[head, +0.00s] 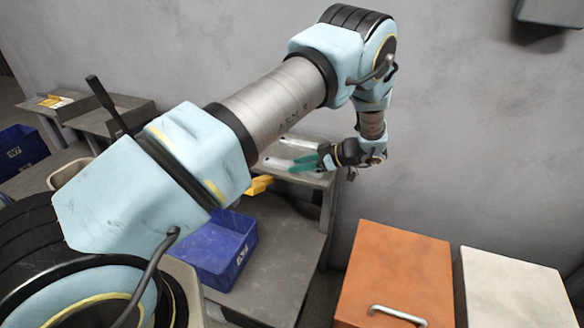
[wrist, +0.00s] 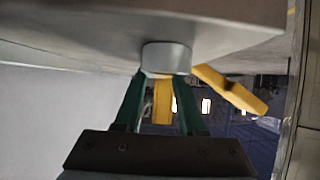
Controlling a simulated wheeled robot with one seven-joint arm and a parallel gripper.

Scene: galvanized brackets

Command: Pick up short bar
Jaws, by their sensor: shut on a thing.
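My gripper (head: 303,163) reaches left over a grey raised shelf beside the wall in the head view. Its green fingers also show in the wrist view (wrist: 165,76), with their tips on a pale grey metal piece (wrist: 167,56) with a rounded end, which looks like the short bar. The gripper is shut on it. The piece is close against a broad grey surface in the wrist view; I cannot tell whether they touch. In the head view a pale bar (head: 277,163) lies just left of the fingertips; the fingers hide part of this spot.
Another pale bar (head: 298,142) lies behind the fingers. A yellow piece (head: 258,185) is below the shelf, near a blue bin (head: 222,248). An orange box (head: 395,270) and a cream box (head: 515,290) stand at the lower right. The wall is close behind my arm.

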